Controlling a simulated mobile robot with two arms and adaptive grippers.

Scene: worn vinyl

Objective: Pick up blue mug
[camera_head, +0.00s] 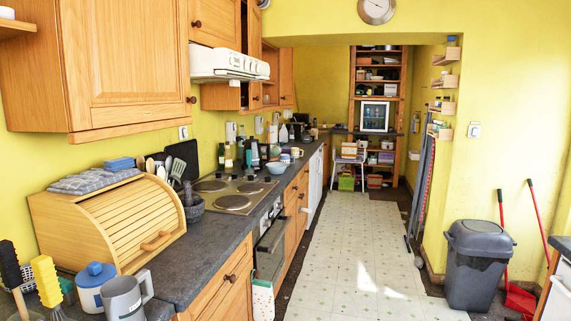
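I cannot pick out a clearly blue mug at this distance. A small bluish cup-like item (285,158) stands on the far part of the left counter, behind a light blue bowl (277,167). A pale mug (296,152) stands beside it. In the near left corner stand a grey jug-like vessel with a handle (124,299) and a white canister with a blue lid (95,286). Neither of my grippers shows in the head view.
The dark counter (208,254) runs along the left wall, with a wooden bread bin (125,222) and a hob (232,196). The tiled floor (350,250) is clear down the middle. A grey bin (477,262) and red-handled tools (520,299) stand at right.

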